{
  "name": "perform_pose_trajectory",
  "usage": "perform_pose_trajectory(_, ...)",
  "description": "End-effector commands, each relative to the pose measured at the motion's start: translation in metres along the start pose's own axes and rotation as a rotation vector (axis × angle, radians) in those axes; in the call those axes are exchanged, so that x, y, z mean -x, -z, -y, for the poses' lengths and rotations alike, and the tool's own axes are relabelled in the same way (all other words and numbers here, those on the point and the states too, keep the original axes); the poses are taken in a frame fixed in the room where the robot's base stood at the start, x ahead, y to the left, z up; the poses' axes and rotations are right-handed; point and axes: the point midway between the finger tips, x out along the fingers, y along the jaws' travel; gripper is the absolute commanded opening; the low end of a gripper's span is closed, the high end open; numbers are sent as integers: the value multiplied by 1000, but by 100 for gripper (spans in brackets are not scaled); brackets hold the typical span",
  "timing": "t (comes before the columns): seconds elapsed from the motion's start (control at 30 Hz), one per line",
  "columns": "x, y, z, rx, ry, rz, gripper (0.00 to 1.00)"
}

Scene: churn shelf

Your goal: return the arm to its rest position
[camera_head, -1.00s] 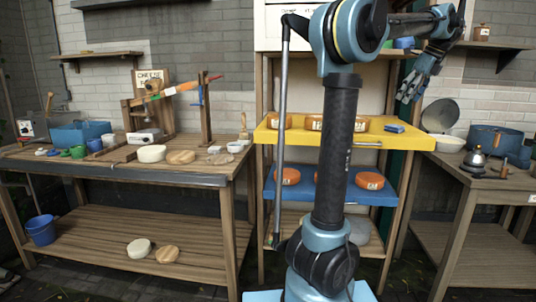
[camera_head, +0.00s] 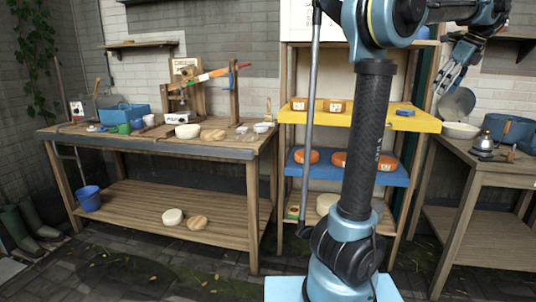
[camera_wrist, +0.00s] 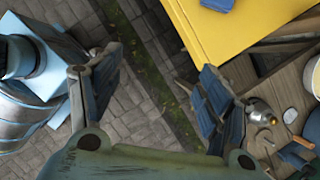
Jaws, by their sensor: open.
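My arm rises from its light blue base and bends over to the right in the head view. My gripper (camera_head: 452,78) hangs at upper right, its fingers pointing down and left, near the right end of the yellow shelf. In the wrist view my gripper (camera_wrist: 155,100) shows two blue-grey fingers spread wide apart. Nothing is between them; paving and the yellow shelf's edge show beyond. The gripper is open and empty.
A workbench (camera_head: 105,136) stands left with a press and cups. Paved floor is open at front left.

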Motion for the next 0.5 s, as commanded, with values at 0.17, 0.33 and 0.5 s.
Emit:
perform_pose_trajectory(0.17,-24,-27,-27,130,-17,-18,71)
perform_pose_trajectory(0.33,-42,-41,-54,258,-27,-32,71)
perform_pose_trajectory(0.5,-68,-56,-92,433,-42,-53,71)
